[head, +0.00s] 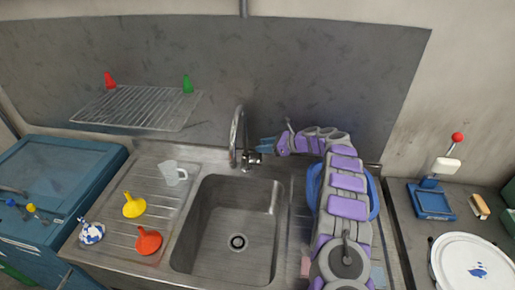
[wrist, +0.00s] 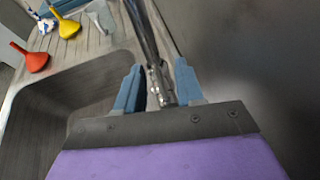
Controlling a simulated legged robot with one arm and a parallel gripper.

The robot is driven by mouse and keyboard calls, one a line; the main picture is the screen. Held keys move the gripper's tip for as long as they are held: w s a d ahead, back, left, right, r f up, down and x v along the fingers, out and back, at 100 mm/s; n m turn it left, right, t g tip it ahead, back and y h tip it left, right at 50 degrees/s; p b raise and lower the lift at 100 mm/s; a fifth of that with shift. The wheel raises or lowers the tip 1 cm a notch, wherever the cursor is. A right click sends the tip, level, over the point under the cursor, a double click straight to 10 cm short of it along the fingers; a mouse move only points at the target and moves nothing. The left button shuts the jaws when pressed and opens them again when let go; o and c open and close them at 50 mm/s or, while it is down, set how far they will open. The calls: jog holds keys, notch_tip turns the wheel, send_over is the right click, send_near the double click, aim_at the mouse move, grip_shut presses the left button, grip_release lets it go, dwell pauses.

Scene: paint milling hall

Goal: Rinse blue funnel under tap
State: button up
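My gripper (head: 263,144) is at the tap's base, reaching from the right. In the wrist view my gripper (wrist: 158,72) has its two blue fingers apart, with the tap's metal body (wrist: 158,85) between them. I cannot tell whether a finger touches it. A blue basin (head: 374,198) right of the sink is mostly hidden by my arm, so its contents do not show.
A wire rack (head: 140,107) holds red and green pieces. The sink bowl is empty. A white plate (head: 470,262) lies right.

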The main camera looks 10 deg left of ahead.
jog(key=shift+x, duration=1.65)
jog(key=shift+c, duration=0.5)
grip_shut()
